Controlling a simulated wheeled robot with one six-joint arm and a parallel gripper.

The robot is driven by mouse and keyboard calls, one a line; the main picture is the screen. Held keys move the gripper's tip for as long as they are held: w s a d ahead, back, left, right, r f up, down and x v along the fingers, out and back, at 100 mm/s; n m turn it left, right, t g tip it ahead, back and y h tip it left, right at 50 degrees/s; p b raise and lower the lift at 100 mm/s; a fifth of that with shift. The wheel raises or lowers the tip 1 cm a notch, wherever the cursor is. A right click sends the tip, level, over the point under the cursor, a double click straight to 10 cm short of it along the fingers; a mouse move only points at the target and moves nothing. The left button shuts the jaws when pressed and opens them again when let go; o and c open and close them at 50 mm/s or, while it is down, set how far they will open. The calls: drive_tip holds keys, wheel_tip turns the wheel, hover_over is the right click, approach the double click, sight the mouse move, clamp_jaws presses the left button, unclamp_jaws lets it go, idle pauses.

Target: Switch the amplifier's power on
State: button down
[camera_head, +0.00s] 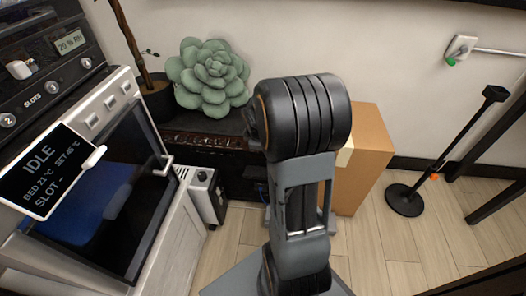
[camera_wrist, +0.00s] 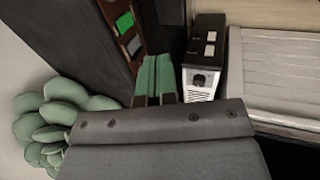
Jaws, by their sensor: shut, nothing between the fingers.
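A small white box with a dark top, probably the amplifier (camera_head: 206,196), stands on the floor beside the white cabinet. In the wrist view the same box (camera_wrist: 203,68) shows two pale squares on its dark top and a round dark knob on its light front. I cannot read whether its power is on or off. My gripper (camera_wrist: 156,62) is shut and empty, its greenish fingers side by side just left of the box, with a gap visible in the picture. In the head view my arm hides the gripper.
A white cabinet (camera_head: 172,252) with an oven-like machine (camera_head: 100,185) stands left of the box. A cardboard box (camera_head: 366,160) and a black stand (camera_head: 404,199) are at right; floor between is clear.

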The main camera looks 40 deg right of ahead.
drive_tip(key=w+d+f+b, duration=0.5)
drive_tip(key=f+b, duration=0.1)
drive_tip(key=f, duration=0.4)
idle(0.3)
drive_tip(key=shift+w+r, duration=0.1)
drive_tip(key=shift+w+d+f+p, duration=0.2)
drive_tip(key=shift+p, duration=0.4)
drive_tip(key=shift+r, duration=0.2)
